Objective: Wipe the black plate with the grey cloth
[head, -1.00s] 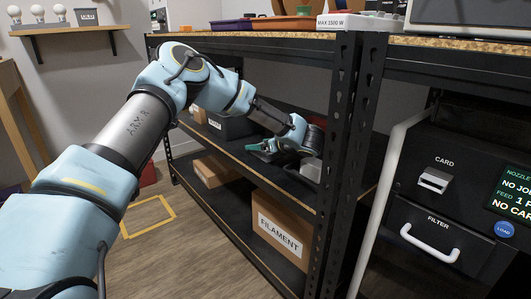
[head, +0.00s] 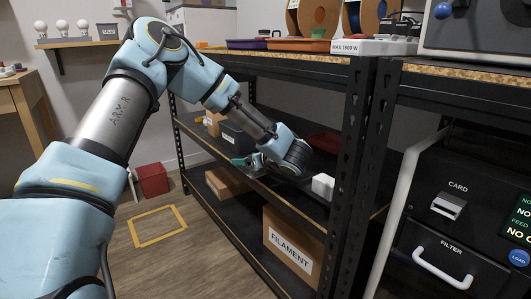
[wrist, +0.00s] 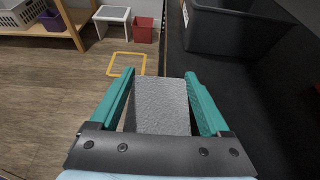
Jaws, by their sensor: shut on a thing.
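My gripper (wrist: 160,75) has teal fingers closed on a grey, rough-textured rectangular piece (wrist: 163,108), which looks like the grey cloth. The piece lies between both fingers in the wrist view. In the head view my gripper (head: 244,161) is at the middle shelf of the black rack, near its front edge, and the grey piece is too small or hidden to make out there. I cannot pick out a black plate in either view.
The middle shelf (wrist: 240,95) is bare beside my gripper. A dark bin (wrist: 240,28) stands farther along it; a white box (head: 322,186) and a red tray (head: 325,143) are also there. A FILAMENT box (head: 292,240) sits below. A red bin (head: 152,180) stands on the floor.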

